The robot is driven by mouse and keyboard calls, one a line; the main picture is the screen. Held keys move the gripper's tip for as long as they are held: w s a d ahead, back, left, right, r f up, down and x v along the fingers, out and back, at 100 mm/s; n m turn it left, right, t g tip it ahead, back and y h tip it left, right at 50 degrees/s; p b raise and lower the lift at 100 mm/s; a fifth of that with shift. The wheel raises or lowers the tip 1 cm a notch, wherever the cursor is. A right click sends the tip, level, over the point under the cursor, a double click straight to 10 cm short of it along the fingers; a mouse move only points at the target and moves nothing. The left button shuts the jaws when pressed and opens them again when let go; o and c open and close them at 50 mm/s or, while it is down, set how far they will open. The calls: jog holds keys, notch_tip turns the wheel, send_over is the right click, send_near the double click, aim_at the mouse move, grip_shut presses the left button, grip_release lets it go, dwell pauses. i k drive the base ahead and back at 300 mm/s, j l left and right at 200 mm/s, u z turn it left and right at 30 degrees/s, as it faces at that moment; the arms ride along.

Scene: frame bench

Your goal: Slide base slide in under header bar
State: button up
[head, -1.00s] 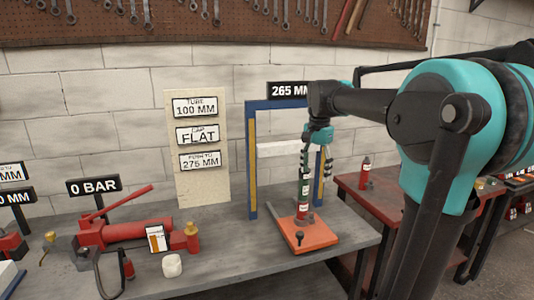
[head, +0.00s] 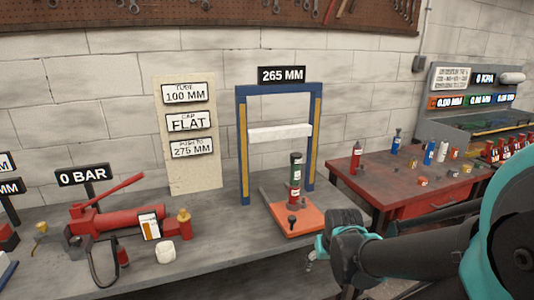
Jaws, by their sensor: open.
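The orange base slide (head: 305,224) lies on the grey bench in front of the blue frame, with a small dark knob (head: 291,221) near its front edge. A red and dark green cylinder stack (head: 295,180) stands upright toward its back. The white header bar (head: 280,133) spans the blue frame (head: 241,150) above and behind the slide. The stack looks forward of the bar. My gripper (head: 316,254) is at the front right of the slide, apart from the knob in the picture. Its fingers are small and partly hidden by the wrist.
A red hand pump (head: 120,228) with a 0 BAR sign (head: 83,174) stands at left. A white cap-like piece (head: 166,252) lies in front. A red table (head: 400,178) with several small cylinders is at right.

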aim_at(294, 221)
jog(key=k+j+z, duration=0.3)
jog(key=j, duration=0.15)
jog(key=k+j+z, duration=0.3)
jog(key=j, duration=0.15)
